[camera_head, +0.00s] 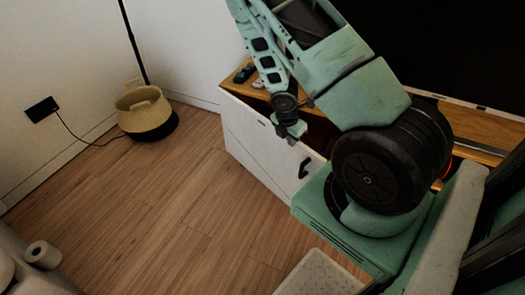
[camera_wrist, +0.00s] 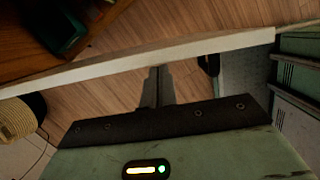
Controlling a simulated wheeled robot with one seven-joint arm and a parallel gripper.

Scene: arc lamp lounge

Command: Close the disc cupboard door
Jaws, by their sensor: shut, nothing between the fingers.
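The white cupboard door (camera_head: 262,150) is ajar in the head view, with a dark gap behind its top edge towards the wooden cupboard. A black handle (camera_head: 304,168) is on its outer face near the right end. In the wrist view the door's pale top edge (camera_wrist: 100,67) runs slantwise, and the handle (camera_wrist: 208,65) shows at right. My gripper (camera_head: 294,132) is shut and empty at the outer side of the door, near its top edge and left of the handle. Its fingers show in the wrist view (camera_wrist: 157,82); whether they touch the door I cannot tell.
A woven basket (camera_head: 146,108) and a thin black lamp pole (camera_head: 134,42) stand in the far corner. A cable crosses from a wall socket (camera_head: 42,109). A paper roll (camera_head: 42,254) is at lower left. The wooden floor (camera_head: 150,200) before the door is clear.

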